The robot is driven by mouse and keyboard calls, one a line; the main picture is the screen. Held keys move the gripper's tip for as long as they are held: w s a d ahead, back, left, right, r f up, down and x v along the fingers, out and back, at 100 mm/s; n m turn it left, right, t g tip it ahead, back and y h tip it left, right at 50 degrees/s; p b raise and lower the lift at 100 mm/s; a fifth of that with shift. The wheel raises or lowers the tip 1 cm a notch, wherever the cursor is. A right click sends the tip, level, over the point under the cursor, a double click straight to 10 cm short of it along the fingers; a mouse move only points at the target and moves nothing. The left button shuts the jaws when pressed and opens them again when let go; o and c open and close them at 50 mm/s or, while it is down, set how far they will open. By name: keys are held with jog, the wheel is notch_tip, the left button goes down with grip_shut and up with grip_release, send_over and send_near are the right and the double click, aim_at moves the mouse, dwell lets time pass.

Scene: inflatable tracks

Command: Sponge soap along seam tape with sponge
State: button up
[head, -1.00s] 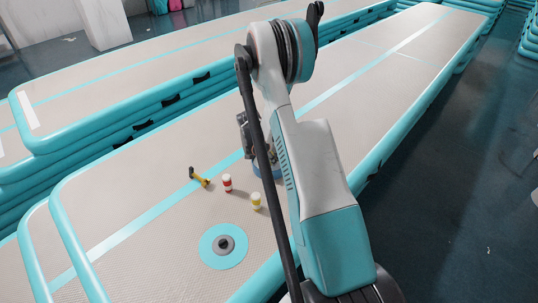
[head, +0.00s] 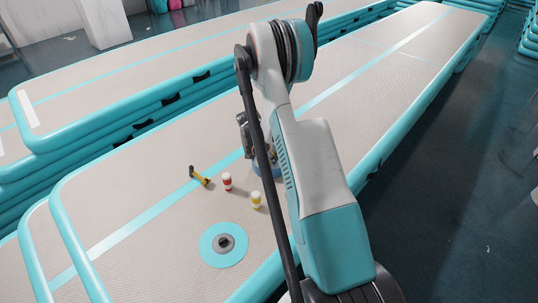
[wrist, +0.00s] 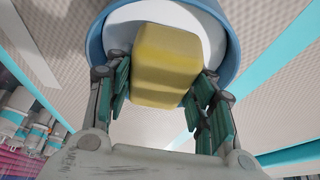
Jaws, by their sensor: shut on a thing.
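My gripper (wrist: 160,92) is shut on a yellow sponge (wrist: 166,60), with fingers on both sides of it. In the wrist view the sponge is against the white inside of a blue bowl (wrist: 92,35); I cannot tell if it touches the contents. In the head view the bowl (head: 258,172) stands on the track, mostly hidden behind my arm, which also hides the sponge. The teal seam tape (head: 135,230) runs lengthwise along the beige inflatable track (head: 160,262), left of the bowl.
A yellow-and-black tool (head: 202,179), a red-and-white bottle (head: 227,181) and a yellow-topped bottle (head: 256,199) stand near the bowl. A teal round patch with a grey valve (head: 211,257) is in front. Stacked tracks (head: 90,130) lie behind. Dark floor is at right.

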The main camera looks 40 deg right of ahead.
dwell(0.5)
jog(key=shift+r+p, duration=1.65)
jog(key=shift+r, duration=1.8)
jog(key=shift+a, duration=0.1)
jog(key=s+a+r+n+t+y, duration=0.1)
jog(key=a+n, duration=0.4)
jog(key=a, duration=0.7)
jog(key=s+a+r+n+t+y, duration=0.1)
jog(key=a+r+n, duration=0.4)
jog(key=a, duration=0.7)
jog(key=s+a+r+n+t+y, duration=0.2)
jog(key=a+n, duration=0.5)
jog(key=a, duration=0.5)
jog(key=shift+s+r+y, duration=0.3)
jog(key=shift+s+r, duration=0.45)
jog(key=shift+s, duration=0.25)
